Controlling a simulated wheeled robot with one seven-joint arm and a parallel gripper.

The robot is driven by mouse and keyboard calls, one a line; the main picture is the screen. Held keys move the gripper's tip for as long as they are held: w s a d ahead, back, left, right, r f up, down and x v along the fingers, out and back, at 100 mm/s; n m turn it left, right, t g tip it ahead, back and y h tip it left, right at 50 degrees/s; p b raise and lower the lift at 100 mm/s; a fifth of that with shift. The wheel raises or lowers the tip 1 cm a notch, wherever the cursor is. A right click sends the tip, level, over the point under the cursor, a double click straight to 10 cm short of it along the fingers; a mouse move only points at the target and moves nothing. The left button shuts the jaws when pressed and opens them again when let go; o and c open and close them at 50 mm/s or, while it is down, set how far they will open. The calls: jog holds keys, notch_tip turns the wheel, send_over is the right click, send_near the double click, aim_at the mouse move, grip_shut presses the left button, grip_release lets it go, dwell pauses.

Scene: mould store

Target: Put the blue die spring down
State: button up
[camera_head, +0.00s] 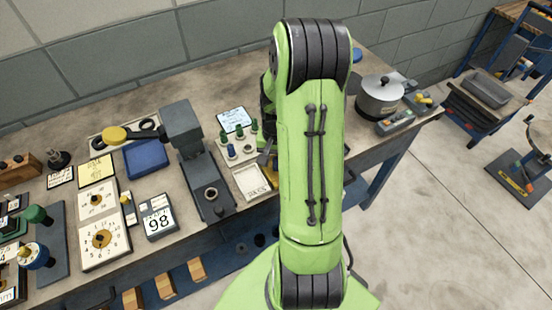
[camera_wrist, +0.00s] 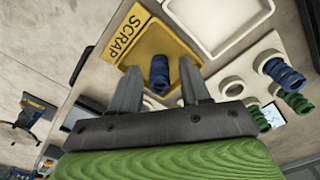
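In the wrist view, a blue die spring (camera_wrist: 159,75) is at the yellow tray marked SCRAP (camera_wrist: 150,47). It shows between the two fingers of my gripper (camera_wrist: 160,72), with a gap on each side. My gripper is open and does not appear to touch the spring. In the head view my arm hides the gripper and most of the yellow tray (camera_head: 272,172).
A spring stand (camera_head: 236,158) holds green and blue springs; another blue spring (camera_wrist: 280,73) shows there. A pale tray (camera_head: 250,182) lies beside the yellow one. A grey press-like device (camera_head: 183,130) stands left, and a lidded pot (camera_head: 380,98) stands right. The bench is crowded.

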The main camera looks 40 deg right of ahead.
aim_at(276, 158)
notch_tip(276, 158, up, 12)
jog(key=p, duration=0.3)
jog(key=s+a+r+n+t+h, duration=0.15)
jog(key=a+r+n, duration=0.35)
jog(key=a+r, duration=0.5)
jog(key=s+a+r+n+t+y, duration=0.1)
jog(key=s+a+n+t, duration=0.3)
jog(key=s+a, duration=0.5)
jog(key=shift+s+a+r+n, duration=0.35)
jog(key=shift+a+r+n, duration=0.25)
jog(key=shift+r+n, duration=0.25)
